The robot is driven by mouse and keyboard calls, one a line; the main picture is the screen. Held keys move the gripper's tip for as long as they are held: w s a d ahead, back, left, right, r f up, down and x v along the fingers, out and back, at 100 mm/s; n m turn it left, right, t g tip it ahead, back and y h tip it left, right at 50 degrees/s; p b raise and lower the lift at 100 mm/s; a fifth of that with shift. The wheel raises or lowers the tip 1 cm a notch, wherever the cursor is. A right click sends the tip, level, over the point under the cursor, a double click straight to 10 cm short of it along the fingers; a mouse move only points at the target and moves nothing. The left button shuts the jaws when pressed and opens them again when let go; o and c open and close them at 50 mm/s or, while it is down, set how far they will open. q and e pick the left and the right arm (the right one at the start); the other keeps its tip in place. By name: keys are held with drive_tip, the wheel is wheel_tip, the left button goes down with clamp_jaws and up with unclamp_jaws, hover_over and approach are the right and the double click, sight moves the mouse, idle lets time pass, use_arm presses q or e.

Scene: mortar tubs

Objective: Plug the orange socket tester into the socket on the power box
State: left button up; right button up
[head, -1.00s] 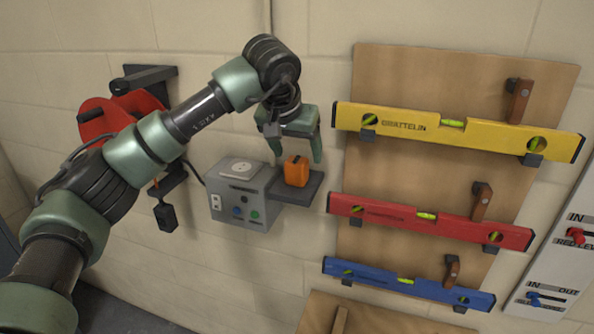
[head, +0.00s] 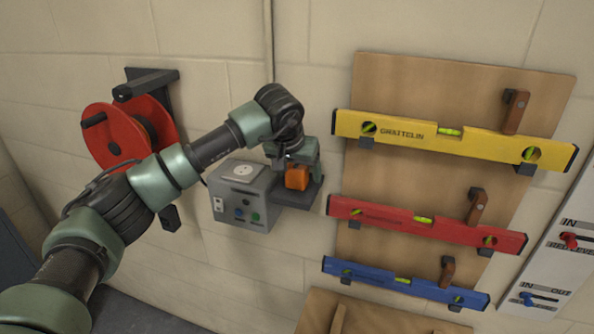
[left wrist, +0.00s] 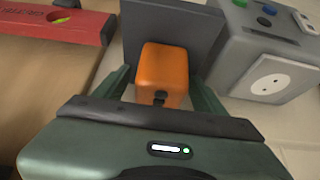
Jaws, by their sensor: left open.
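The orange socket tester (head: 298,178) rests on the dark side shelf of the power box. It also shows in the left wrist view (left wrist: 164,70). The grey power box (head: 240,207) is on the wall, with a round white socket (head: 243,170) on its top face; the socket shows at the right of the left wrist view (left wrist: 268,84). My left gripper (head: 297,182) is down at the tester, its open fingers on either side of it. A gap shows between the fingers and the tester in the left wrist view. My right gripper is not in view.
The dark shelf (left wrist: 190,22) lies under and behind the tester. A wooden board with yellow (head: 455,137), red (head: 425,224) and blue (head: 405,283) levels hangs to the right. A red reel (head: 120,135) hangs on the wall behind my left arm. The box's socket top is clear.

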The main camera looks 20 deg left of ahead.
use_arm(q)
drive_tip(key=c, duration=1.3)
drive_tip(key=shift+c, duration=0.2)
drive_tip(key=shift+r, duration=0.1)
wheel_tip(320, 180, up, 8)
drive_tip(key=shift+f+b, duration=0.1)
drive_tip(key=shift+b, duration=1.15)
wheel_tip(320, 180, up, 12)
